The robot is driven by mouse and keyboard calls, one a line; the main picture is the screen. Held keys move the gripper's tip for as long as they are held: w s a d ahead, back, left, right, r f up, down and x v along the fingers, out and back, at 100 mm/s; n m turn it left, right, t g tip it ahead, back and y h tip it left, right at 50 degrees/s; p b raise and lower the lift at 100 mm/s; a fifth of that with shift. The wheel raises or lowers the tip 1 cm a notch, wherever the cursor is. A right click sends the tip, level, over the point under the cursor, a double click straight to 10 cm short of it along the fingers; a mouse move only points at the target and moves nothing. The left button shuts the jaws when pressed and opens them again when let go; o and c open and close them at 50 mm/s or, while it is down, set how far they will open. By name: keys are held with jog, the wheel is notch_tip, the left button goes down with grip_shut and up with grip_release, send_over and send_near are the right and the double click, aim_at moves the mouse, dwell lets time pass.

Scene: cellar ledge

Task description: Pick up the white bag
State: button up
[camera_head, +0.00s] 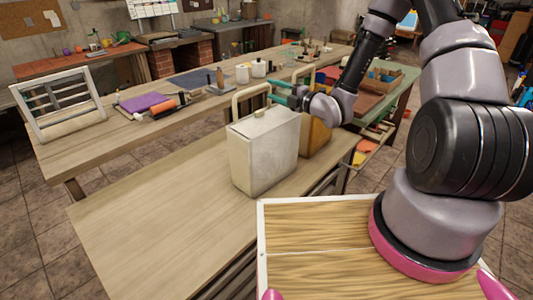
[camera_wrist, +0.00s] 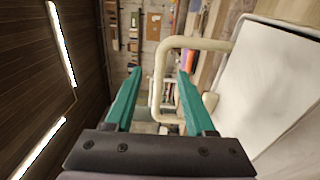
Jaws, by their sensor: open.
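The white bag (camera_head: 262,152) stands upright on the wooden bench, boxy, with a cream loop handle (camera_head: 236,106) on top. My gripper (camera_head: 273,92) is open at the right side of this handle, with teal fingers. In the wrist view, my gripper (camera_wrist: 160,72) has one finger on each side of the handle's bar (camera_wrist: 159,75). The bar appears between the fingers; I cannot tell whether either finger touches it. The bag's pale side (camera_wrist: 268,85) fills the right of that view.
A tan-yellow bag (camera_head: 316,137) with its own handle stands close behind the white bag, near my wrist. A raised shelf behind holds a white rack (camera_head: 62,103), a purple item (camera_head: 143,102) and white pots (camera_head: 259,67). The bench's front left (camera_head: 150,215) is clear.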

aim_at(264, 86)
jog(key=x, duration=0.3)
jog(key=shift+w+a, duration=0.1)
jog(key=shift+w, duration=0.05)
jog(key=shift+x, duration=2.7)
jog(key=shift+a+f, duration=0.1)
jog(key=shift+a, duration=0.05)
grip_shut()
